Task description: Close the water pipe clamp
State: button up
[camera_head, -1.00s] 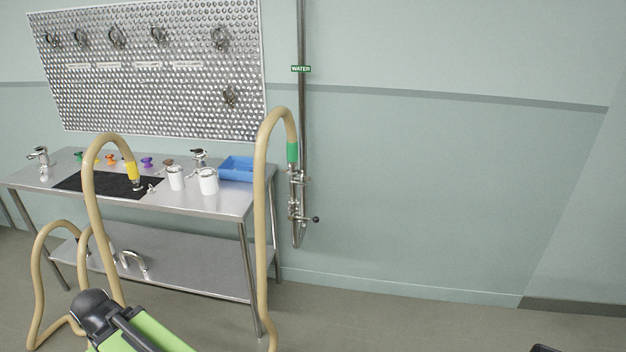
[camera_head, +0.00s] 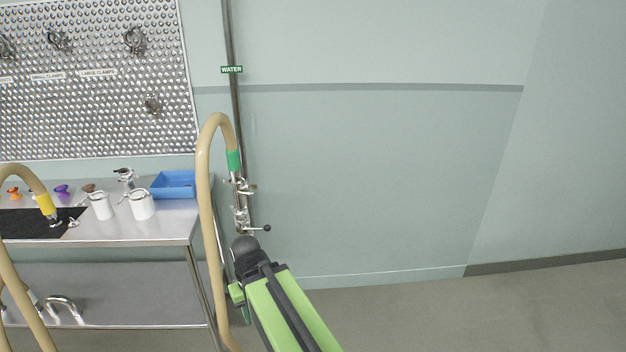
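The water pipe (camera_head: 236,110) runs down the wall and carries a green WATER label (camera_head: 231,70). A beige hose (camera_head: 205,180) with a green end (camera_head: 234,160) meets the metal fittings beside the pipe. The water pipe clamp (camera_head: 243,186) is at this joint, just below the green end. It is too small to tell whether it is open or shut. A valve with a dark-knobbed handle (camera_head: 267,228) is below it. My green arm with its black joint reaches up just below these fittings. My gripper does not show.
A steel table (camera_head: 180,226) at left holds a blue tray (camera_head: 174,184), white containers (camera_head: 141,204) and a black mat (camera_head: 28,222). Clamps hang on a perforated board (camera_head: 95,115). Another hose with a yellow end (camera_head: 46,204) loops at far left. The right floor is clear.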

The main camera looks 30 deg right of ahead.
aim_at(250, 187)
jog(key=z, duration=0.35)
jog(key=i, duration=0.95)
jog(key=u, duration=0.05)
